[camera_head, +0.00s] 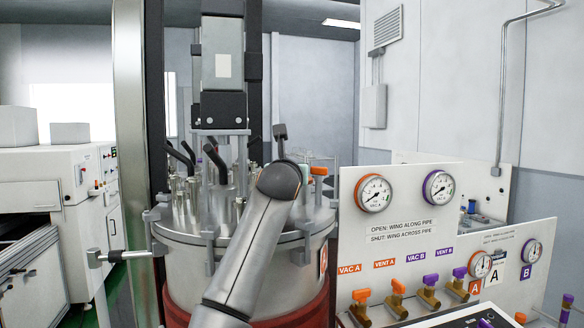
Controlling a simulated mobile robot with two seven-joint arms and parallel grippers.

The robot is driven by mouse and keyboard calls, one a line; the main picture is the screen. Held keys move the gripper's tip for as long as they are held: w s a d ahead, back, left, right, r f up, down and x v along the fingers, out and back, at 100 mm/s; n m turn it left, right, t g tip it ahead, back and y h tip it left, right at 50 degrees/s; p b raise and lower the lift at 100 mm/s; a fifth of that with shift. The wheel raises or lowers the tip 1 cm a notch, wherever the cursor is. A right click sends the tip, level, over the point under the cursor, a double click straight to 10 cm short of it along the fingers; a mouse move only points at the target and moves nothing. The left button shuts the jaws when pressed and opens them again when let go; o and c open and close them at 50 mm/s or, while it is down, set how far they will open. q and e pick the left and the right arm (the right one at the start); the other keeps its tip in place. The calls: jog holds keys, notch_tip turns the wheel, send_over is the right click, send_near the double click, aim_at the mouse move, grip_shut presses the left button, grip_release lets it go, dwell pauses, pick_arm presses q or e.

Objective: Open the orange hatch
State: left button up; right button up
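I cannot pick out a clear orange hatch. An orange cap (318,171) shows on the right of the round metal vessel lid (205,240), and an orange label (323,262) is on the vessel's side. One grey arm of mine rises from the bottom, left of the middle, and crosses in front of the vessel. It seems to be the left arm. Its rounded joint covers part of the lid. A small dark piece (280,135) stands above that joint; I cannot tell whether it is a gripper. No gripper fingers show clearly. No second arm shows.
A white panel (365,245) on the right carries gauges, orange valve wings (397,286) and purple valve wings (430,279). Black-handled tubes and a tall column stand over the lid. A clamp with a dark bar (125,255) juts out left. A white machine (70,175) is farther left.

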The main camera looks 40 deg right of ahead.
grip_shut()
dwell(1.1)
